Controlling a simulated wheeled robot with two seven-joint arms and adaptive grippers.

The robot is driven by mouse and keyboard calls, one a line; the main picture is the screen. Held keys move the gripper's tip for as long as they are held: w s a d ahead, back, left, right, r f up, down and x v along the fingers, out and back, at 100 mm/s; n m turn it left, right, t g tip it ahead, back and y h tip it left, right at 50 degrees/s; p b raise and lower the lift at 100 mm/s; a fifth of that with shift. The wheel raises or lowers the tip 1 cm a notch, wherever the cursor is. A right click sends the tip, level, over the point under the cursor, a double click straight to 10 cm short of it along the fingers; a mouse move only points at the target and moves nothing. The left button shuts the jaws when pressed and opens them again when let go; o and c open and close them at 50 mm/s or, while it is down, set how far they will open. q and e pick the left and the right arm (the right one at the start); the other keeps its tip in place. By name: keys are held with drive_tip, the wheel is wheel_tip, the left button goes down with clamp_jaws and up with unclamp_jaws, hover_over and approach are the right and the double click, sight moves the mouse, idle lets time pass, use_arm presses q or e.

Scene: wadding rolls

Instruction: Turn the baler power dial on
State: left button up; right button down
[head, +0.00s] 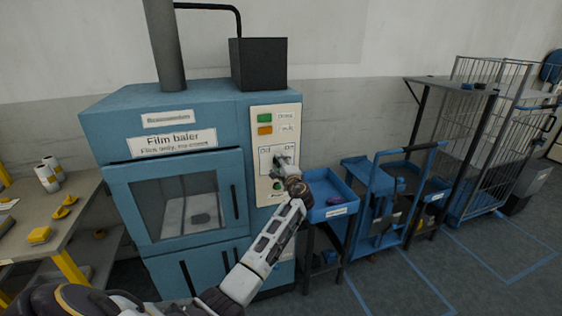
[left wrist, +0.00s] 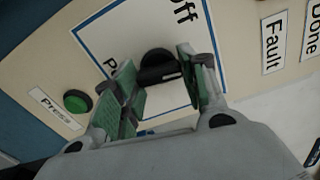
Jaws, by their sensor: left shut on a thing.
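The film baler (head: 185,92) is a blue cabinet with a beige control panel (head: 262,195) on its front right. The power dial (left wrist: 158,62) is a black round knob inside a blue-outlined white label, near the word "Off" in the left wrist view. My left gripper (head: 281,163) is at the panel, and its green-padded fingers (left wrist: 157,78) are on either side of the dial, shut on it. In the head view the gripper mostly hides the dial, and the words "Off" and "On" stand above it. My right gripper is not in view.
A green Press button (left wrist: 76,101) sits beside the dial label. Green and orange lamps (head: 264,118) are above it on the panel. A blue tray (head: 330,213) stands right of the baler, near blue carts (head: 385,225). A table (head: 50,225) with rolls is at the left.

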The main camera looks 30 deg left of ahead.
use_arm(q)
drive_tip(key=shift+f+m+p, duration=0.2)
drive_tip(key=shift+m+p, duration=3.4)
drive_tip(key=shift+m, duration=0.2)
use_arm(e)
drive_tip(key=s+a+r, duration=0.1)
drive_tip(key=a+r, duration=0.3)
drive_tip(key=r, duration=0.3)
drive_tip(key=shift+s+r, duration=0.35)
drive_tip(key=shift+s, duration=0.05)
use_arm(q)
drive_tip(key=o, duration=0.8)
drive_tip(key=shift+o, duration=1.1)
drive_tip(key=v, duration=1.2)
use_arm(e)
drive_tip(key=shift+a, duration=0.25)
